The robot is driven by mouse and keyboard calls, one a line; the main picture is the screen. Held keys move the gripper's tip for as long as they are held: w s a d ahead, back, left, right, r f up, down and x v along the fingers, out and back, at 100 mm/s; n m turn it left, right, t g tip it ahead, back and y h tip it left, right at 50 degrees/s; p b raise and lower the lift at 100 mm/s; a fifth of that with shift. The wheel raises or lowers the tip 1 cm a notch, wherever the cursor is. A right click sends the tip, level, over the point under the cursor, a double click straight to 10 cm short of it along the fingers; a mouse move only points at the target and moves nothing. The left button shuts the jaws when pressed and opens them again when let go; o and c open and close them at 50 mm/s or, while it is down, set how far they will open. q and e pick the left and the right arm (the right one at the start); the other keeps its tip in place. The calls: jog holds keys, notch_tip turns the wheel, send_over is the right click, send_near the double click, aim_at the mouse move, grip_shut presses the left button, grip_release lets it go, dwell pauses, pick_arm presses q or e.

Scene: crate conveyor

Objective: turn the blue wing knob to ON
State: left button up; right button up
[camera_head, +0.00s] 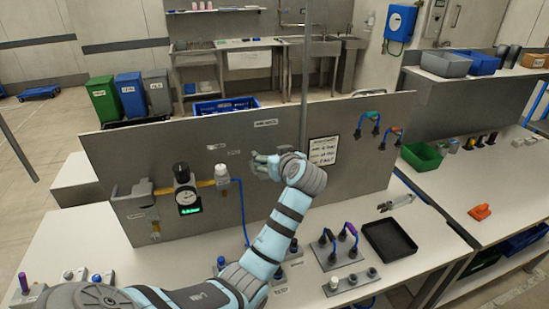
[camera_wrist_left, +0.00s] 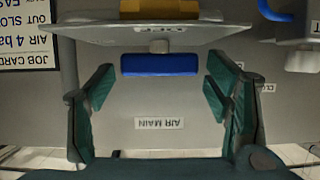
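The blue wing knob (camera_wrist_left: 160,64) shows in the left wrist view, its wing lying across the picture, under a grey plate (camera_wrist_left: 150,33) lettered OFF, upside down in this view. My left gripper (camera_wrist_left: 160,82) is open, its green fingers on either side of the knob with gaps between; I see no contact. In the head view my left gripper (camera_head: 264,164) is at the upright grey panel (camera_head: 225,150), below the AIR MAIN label (camera_head: 265,123); the knob is hidden there behind my gripper and wrist. My right gripper is not in view.
A gauge unit (camera_head: 187,195) with yellow pipe is on the panel to the left, and a job card (camera_head: 323,151) to the right.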

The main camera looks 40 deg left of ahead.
pick_arm(q)
jog(key=shift+a+f, duration=0.1)
jog(key=v, duration=1.2)
jog(key=shift+w, duration=0.1)
